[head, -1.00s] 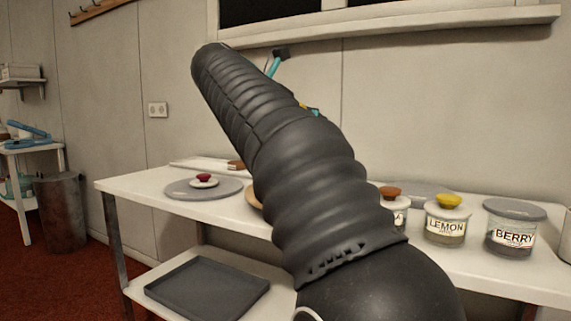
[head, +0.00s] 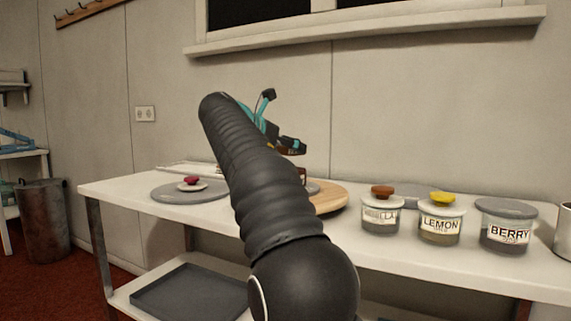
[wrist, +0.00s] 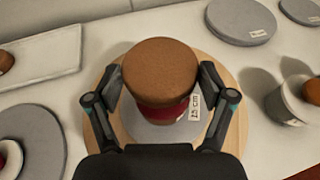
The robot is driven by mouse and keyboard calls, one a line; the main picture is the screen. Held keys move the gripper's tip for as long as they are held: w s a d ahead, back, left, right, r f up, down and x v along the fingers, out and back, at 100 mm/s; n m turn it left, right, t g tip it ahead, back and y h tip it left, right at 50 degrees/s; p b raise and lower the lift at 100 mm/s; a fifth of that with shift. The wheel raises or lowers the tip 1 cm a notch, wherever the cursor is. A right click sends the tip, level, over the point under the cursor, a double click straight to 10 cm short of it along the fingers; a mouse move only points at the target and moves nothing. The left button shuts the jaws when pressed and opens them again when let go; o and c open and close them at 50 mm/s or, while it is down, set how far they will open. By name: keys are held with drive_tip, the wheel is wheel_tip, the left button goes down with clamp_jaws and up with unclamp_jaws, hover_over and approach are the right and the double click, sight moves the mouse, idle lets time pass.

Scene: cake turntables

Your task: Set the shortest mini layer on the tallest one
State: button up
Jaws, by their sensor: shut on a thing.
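In the wrist view my gripper (wrist: 162,85) is shut on a brown round layer (wrist: 160,66), with one finger on each side. A dark red round layer (wrist: 152,116) shows beneath it, above a grey disc (wrist: 172,137) on a round wooden board (wrist: 232,125). Whether the brown layer touches the red one is hidden. In the head view my gripper (head: 290,146) is over the wooden board (head: 328,198), partly behind my arm. A small red layer (head: 192,180) sits on a white disc on a grey turntable (head: 165,193) at the left.
A brown piece (head: 382,191) and a yellow piece (head: 443,198) top the vanilla and lemon jars. The berry jar (head: 507,235) stands farther right. In the wrist view, a white tray (wrist: 45,60) with a brown piece (wrist: 5,62) lies left, and a grey disc (wrist: 240,20) lies behind right.

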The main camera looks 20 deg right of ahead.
wheel_tip(320, 180, down, 4)
drive_tip(key=shift+r+b, duration=0.15)
drive_tip(key=shift+b, duration=0.9)
drive_tip(key=o, duration=0.9)
drive_tip(key=shift+s+r, duration=0.1)
drive_tip(key=shift+r, duration=0.05)
drive_tip(key=p+v, duration=0.2)
drive_tip(key=v, duration=1)
drive_tip(key=shift+p, duration=0.4)
